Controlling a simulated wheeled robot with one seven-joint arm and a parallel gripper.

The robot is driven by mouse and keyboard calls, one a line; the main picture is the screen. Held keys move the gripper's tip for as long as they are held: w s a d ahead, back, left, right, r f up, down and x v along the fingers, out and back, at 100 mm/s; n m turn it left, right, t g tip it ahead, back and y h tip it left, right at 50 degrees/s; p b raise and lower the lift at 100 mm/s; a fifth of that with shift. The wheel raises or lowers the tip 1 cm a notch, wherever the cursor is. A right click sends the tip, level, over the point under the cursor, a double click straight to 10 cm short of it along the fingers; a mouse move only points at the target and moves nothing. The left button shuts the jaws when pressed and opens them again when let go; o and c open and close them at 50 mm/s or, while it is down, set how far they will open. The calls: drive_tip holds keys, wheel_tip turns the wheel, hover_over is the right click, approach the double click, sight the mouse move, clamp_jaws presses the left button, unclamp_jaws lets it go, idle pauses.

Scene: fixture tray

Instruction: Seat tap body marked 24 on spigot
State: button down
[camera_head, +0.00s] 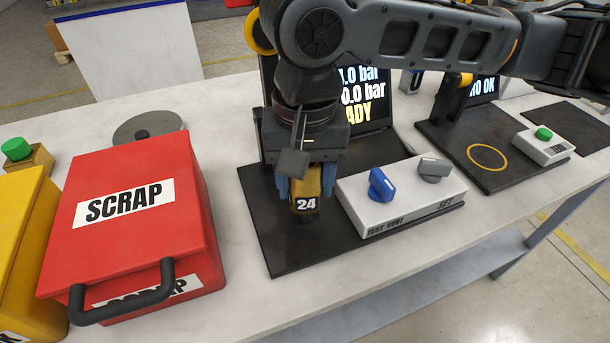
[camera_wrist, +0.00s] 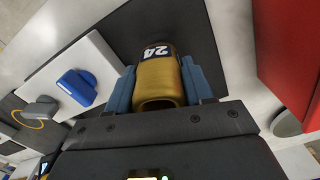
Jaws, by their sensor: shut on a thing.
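The tap body (camera_head: 305,204) is a brass-yellow cylinder with a dark band and a white 24. In the wrist view the tap body (camera_wrist: 160,88) sits between two blue fingers, its open round end facing the camera. My gripper (camera_head: 306,186) is shut on it and holds it about upright over the black base plate (camera_head: 285,250). A short dark shape shows just under the tap body. I cannot tell whether it is the spigot, or whether the two touch. My gripper (camera_wrist: 160,78) hides the tap body's upper part in the head view.
A white control box (camera_head: 400,200) with a blue knob (camera_head: 381,184) and a grey knob stands close right of my gripper. A screen (camera_head: 365,95) reading READY is behind. A red SCRAP bin (camera_head: 190,215) stands left. A second station (camera_head: 480,135) is at right.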

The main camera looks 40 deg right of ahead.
drive_tip(key=shift+f+b, duration=0.7)
drive_tip(key=shift+f, duration=1.25)
idle(1.8)
unclamp_jaws()
idle(0.4)
drive_tip(key=shift+r, duration=0.1)
drive_tip(key=shift+r+p, duration=3.45)
drive_tip(key=shift+p, duration=0.25)
drive_tip(key=shift+s+f, duration=0.1)
